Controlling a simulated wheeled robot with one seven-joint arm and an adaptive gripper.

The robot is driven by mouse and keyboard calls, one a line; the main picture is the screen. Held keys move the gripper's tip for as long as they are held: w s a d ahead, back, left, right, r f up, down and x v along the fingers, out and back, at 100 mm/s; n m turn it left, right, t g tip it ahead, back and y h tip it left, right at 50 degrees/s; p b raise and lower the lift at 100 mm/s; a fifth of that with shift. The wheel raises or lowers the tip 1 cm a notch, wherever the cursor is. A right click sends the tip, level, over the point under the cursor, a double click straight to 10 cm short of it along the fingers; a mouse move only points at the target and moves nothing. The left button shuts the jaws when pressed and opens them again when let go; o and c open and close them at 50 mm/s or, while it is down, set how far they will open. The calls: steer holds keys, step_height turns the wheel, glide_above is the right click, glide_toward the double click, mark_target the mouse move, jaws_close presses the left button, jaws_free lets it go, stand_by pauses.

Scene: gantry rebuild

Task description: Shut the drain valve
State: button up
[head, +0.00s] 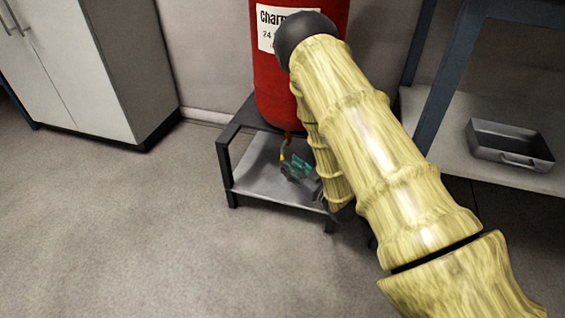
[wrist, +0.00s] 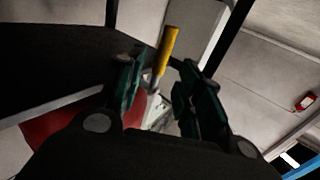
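The drain valve's yellow lever handle (head: 282,155) shows small under the red tank (head: 275,85) in the head view. In the wrist view the yellow lever (wrist: 168,50) stands slightly tilted, with a pale metal stem below it. My gripper (head: 297,166) is under the tank, close beside the lever. In the wrist view my gripper (wrist: 160,80) has its two teal fingers apart, one on each side of the lever stem. A gap shows on the right; I cannot tell whether the left finger touches. The valve body is mostly hidden.
The tank stands on a dark frame (head: 229,165) with a grey lower shelf (head: 255,178) below my gripper. A workbench with a metal tray (head: 510,145) is at the right. A white cabinet (head: 85,65) is at the left. The floor in front is clear.

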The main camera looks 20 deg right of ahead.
mark_target(284, 159)
steer(key=shift+b+x, duration=1.05)
steer(key=shift+x, duration=1.6)
jaws_close()
